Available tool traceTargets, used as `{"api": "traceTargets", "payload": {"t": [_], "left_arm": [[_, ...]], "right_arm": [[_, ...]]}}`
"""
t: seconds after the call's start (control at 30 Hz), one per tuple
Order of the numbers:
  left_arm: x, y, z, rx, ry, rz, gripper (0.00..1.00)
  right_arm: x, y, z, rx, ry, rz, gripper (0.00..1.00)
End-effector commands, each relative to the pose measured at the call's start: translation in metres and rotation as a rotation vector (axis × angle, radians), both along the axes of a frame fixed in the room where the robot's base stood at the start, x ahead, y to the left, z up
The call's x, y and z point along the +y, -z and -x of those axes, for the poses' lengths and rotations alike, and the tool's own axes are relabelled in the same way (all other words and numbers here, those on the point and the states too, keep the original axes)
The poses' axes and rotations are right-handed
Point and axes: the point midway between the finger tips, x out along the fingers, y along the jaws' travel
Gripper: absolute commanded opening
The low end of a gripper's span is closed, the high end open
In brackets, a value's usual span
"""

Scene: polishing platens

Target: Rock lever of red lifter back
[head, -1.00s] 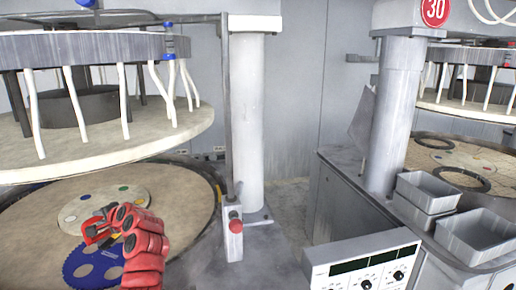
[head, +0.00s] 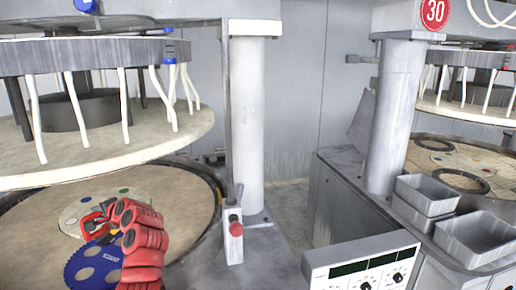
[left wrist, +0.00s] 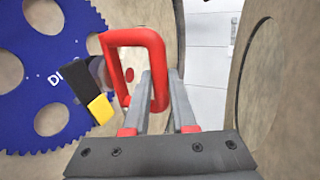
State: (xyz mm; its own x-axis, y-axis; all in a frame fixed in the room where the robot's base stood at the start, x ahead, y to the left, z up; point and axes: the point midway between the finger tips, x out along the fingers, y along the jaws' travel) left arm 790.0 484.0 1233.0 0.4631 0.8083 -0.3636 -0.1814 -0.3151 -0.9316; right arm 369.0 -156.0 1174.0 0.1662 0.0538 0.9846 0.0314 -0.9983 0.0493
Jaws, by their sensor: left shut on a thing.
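The red lifter (head: 92,219) is at the blue toothed carrier disc (head: 92,268) on the lower left platen (head: 35,225). In the left wrist view, its red loop handle (left wrist: 104,62) stands between the fingers of my left gripper (left wrist: 162,78), which is shut on it. Its lever (left wrist: 76,72), black with a yellow block (left wrist: 100,107), sticks out left of the handle over the blue disc (left wrist: 40,95). In the head view, my left gripper (head: 112,212) is partly hidden by my own red arm, which also covers part of the lifter. My right gripper is out of view.
The upper platen (head: 130,148) with white hoses hangs over the lower platen. A post with a red button (head: 236,229) stands at the platen's right edge. A control box (head: 360,262) and grey trays (head: 425,190) are at the right.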

Motion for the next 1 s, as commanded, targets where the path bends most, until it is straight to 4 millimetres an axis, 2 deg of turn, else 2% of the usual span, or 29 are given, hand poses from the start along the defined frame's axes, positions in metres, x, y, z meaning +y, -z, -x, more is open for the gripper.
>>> {"api": "traceTargets", "payload": {"t": [0.23, 1.0], "left_arm": [[-0.002, -0.004, 0.004, -0.004, 0.001, -0.005, 0.0], [-0.023, -0.004, 0.039, -0.005, -0.001, -0.004, 0.0]], "right_arm": [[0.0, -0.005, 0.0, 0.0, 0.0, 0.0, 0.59], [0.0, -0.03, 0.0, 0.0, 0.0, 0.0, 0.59]]}}
